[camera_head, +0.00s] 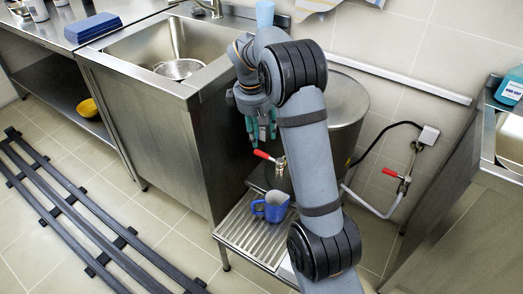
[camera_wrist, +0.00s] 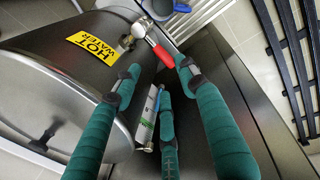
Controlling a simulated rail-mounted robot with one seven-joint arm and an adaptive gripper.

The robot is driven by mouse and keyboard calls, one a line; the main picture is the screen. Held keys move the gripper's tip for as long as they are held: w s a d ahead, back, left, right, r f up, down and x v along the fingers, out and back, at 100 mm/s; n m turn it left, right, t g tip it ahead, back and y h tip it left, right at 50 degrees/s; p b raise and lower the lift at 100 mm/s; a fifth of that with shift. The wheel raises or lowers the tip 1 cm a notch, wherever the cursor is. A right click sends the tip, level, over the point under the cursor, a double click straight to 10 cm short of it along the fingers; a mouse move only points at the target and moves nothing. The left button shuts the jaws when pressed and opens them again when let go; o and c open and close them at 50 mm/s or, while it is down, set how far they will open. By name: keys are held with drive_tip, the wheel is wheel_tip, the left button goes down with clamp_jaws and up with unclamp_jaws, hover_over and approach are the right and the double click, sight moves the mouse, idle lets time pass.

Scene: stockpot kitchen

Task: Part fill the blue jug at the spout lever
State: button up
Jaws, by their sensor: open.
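The blue jug (camera_head: 270,207) stands upright on the slatted drip tray (camera_head: 238,229), below the spout (camera_head: 281,166). The spout's red lever (camera_head: 266,156) sticks out to the left in the head view. In the wrist view the red lever (camera_wrist: 160,51) lies just beyond my fingertips, beside the spout (camera_wrist: 140,29). My gripper (camera_head: 262,139) has teal fingers, pointing down above the lever; they also show in the wrist view (camera_wrist: 160,74). It is open and looks apart from the lever. The jug's fill level cannot be seen.
The steel boiler (camera_head: 347,100) stands behind my arm; its yellow HOT WATER label (camera_wrist: 94,48) shows in the wrist view. A sink cabinet (camera_head: 165,130) is close on the left. Another red-handled valve (camera_head: 391,172) is on the wall pipe at right.

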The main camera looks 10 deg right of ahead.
sight(263, 153)
drive_tip(key=f+b, duration=0.1)
drive_tip(key=f, duration=0.2)
drive_tip(key=w+d+f, duration=0.1)
drive_tip(key=f, duration=0.2)
drive_tip(key=f+b, duration=0.1)
drive_tip(key=f, duration=0.2)
drive_tip(key=shift+w+d+b, duration=0.15)
drive_tip(key=shift+b, duration=0.15)
drive_tip(key=shift+r, duration=0.1)
drive_tip(key=shift+c, duration=0.3)
clamp_jaws()
